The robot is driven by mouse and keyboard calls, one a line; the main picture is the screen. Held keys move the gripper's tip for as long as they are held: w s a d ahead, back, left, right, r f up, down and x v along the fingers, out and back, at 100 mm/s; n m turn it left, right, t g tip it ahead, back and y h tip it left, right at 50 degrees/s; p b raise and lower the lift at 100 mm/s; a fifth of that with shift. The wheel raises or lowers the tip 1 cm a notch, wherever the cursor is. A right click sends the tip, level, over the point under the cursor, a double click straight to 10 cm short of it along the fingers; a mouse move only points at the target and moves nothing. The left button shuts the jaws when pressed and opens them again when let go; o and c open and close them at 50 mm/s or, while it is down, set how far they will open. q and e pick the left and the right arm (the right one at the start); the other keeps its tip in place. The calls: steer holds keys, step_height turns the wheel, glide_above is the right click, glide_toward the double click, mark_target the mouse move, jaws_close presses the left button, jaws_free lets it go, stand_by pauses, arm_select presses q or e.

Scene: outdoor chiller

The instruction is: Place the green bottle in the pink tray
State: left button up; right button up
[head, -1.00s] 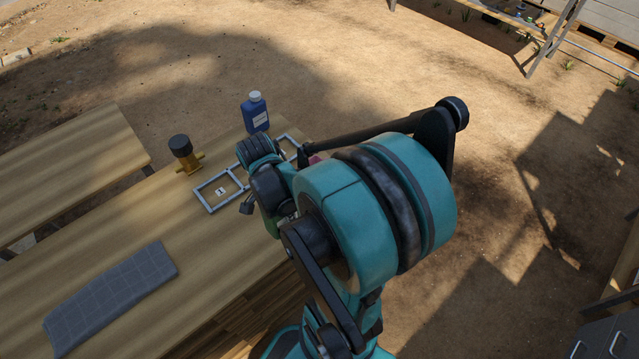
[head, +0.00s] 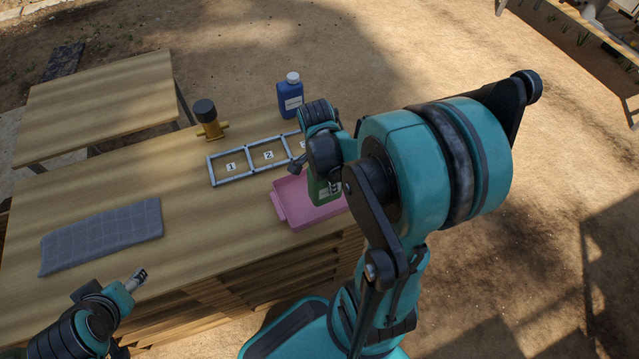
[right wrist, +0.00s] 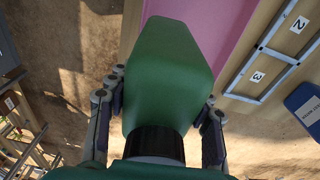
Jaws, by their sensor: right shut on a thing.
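The green bottle (right wrist: 168,72) fills the middle of the right wrist view, its dark cap toward the camera. My right gripper (right wrist: 160,128) has a finger on each side of it and is shut on it. In the head view the green bottle (head: 324,187) is partly hidden behind my right arm. The pink tray (head: 303,207) lies at the table's front edge, with the bottle in front of or over its right part; I cannot tell whether they touch. The tray (right wrist: 212,30) shows beyond the bottle in the wrist view. My left gripper (head: 137,280) is low at the left, its jaws unclear.
A grey frame with numbered compartments (head: 248,144) lies behind the tray. A blue bottle (head: 290,98) and a yellow, black-topped object (head: 208,118) stand behind it. A grey cloth (head: 102,235) lies at the left. The wooden table (head: 190,205) is clear between cloth and tray.

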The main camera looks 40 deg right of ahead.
steer(key=w+f+b, duration=0.1)
steer(key=f, duration=0.1)
steer(key=w+f+b, duration=0.1)
steer(key=w+f, duration=0.1)
steer(key=w+f+b, duration=0.1)
steer(key=f, duration=0.2)
steer(key=shift+w+d, duration=0.3)
steer(key=shift+w, duration=0.1)
steer(key=shift+f, duration=0.1)
steer(key=o, duration=1.4)
steer(key=shift+o, duration=0.2)
